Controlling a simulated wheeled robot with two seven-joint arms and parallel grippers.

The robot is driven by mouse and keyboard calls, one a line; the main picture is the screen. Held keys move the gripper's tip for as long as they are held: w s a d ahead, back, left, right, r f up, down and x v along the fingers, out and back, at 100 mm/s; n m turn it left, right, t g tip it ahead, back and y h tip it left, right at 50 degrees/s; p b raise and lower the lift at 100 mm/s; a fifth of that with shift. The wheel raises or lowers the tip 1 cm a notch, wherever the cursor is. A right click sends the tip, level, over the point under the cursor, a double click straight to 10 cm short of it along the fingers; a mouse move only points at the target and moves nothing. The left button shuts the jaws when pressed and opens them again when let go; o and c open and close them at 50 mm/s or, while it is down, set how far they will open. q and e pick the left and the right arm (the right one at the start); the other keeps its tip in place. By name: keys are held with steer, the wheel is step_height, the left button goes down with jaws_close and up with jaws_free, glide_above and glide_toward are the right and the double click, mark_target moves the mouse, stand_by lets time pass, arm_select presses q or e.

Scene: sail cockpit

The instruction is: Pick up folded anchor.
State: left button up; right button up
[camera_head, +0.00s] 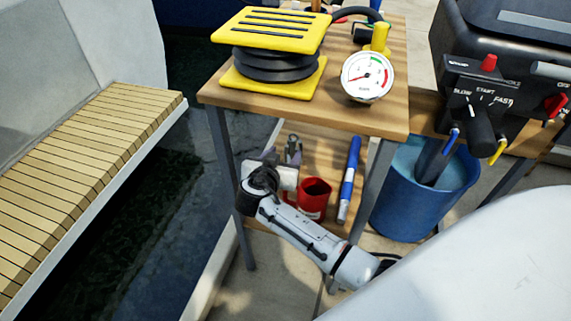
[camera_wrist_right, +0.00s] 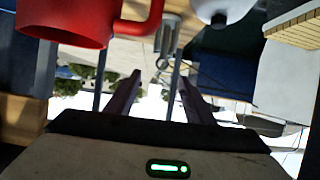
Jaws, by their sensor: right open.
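A small grey metal piece that looks like the folded anchor (camera_head: 293,147) stands on the lower shelf of the wooden table, partly hidden by my right gripper. It also shows in the right wrist view (camera_wrist_right: 168,36), with a ring at its end, beyond the fingertips and roughly in line with the gap between them. My right gripper (camera_head: 281,160) is at the shelf's front left; in the wrist view its two fingers (camera_wrist_right: 160,77) are apart with nothing between them. My left gripper is not in view.
A red mug (camera_head: 313,196) stands close beside my right gripper; it also fills the upper left of the wrist view (camera_wrist_right: 75,18). A blue tube (camera_head: 349,180) lies right of it. A table leg (camera_head: 229,170) and blue bucket (camera_head: 408,205) flank the shelf.

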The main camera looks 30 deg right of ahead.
mark_target(293, 137)
steer(key=shift+m+h, duration=0.3)
steer(key=b+x, duration=0.1)
steer(key=x, duration=0.2)
steer(key=b+x, duration=0.2)
steer(key=x, duration=0.2)
steer(key=b+x, duration=0.1)
steer(key=x, duration=0.2)
steer(key=shift+w+f, duration=0.15)
steer(key=shift+w, duration=0.35)
steer(key=shift+w+d+f, duration=0.1)
steer(key=shift+w+d, duration=0.2)
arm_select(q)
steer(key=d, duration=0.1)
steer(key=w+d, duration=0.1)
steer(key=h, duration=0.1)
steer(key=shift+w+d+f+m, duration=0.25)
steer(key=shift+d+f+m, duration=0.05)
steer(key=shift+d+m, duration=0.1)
arm_select(e)
jaws_close()
steer(key=shift+r, duration=0.2)
